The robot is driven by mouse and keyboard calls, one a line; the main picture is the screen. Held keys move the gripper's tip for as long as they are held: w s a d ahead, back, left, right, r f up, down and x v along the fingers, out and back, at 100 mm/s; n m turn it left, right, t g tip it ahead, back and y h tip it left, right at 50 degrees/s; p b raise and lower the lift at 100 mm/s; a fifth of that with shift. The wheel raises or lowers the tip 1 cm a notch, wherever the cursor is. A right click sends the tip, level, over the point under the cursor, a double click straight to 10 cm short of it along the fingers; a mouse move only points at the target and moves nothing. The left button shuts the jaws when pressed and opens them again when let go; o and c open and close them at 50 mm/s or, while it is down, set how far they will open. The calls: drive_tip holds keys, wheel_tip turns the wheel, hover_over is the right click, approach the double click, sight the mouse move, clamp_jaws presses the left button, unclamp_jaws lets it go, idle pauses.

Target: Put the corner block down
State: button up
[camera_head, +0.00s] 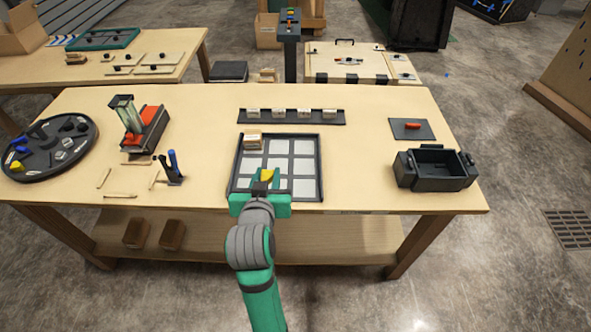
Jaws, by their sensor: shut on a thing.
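My gripper (265,184) is at the near side of a dark-framed grid tray (321,170) with pale square cells. It is shut on a small yellow piece that I take to be the corner block (267,174). The piece shows over the near middle part of the tray, and the gripper hides its lower part. I cannot tell whether it touches the tray. A light wooden block (253,140) sits in the far left corner cell of the tray. The other visible cells look empty.
A dark rack (330,117) with several pale blocks lies behind the tray. A dark open bin (434,167) and a pad with a red piece (412,127) are at the right. A red-and-grey device (146,130) and a round dark tray (48,147) are at the left.

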drive_tip(key=w+d+f, duration=0.3)
drive_tip(key=w+d, duration=0.2)
drive_tip(key=w, duration=0.1)
hover_over(298, 182)
drive_tip(key=f, duration=0.3)
drive_tip(key=s+f, duration=0.1)
drive_tip(key=f, duration=0.1)
drive_tip(key=shift+a+f, duration=0.15)
drive_tip(key=shift+a, duration=0.1)
drive_tip(key=shift+w+d+f, duration=0.1)
drive_tip(key=shift+w+f, duration=0.05)
drive_tip(key=shift+f, duration=0.05)
drive_tip(key=shift+w+d+f, duration=0.1)
drive_tip(key=shift+w+f, duration=0.05)
drive_tip(key=shift+f, duration=0.8)
drive_tip(key=shift+w+d+f, duration=0.1)
drive_tip(key=shift+f, duration=0.85)
drive_tip(key=shift+f, duration=0.15)
drive_tip(key=o, duration=1)
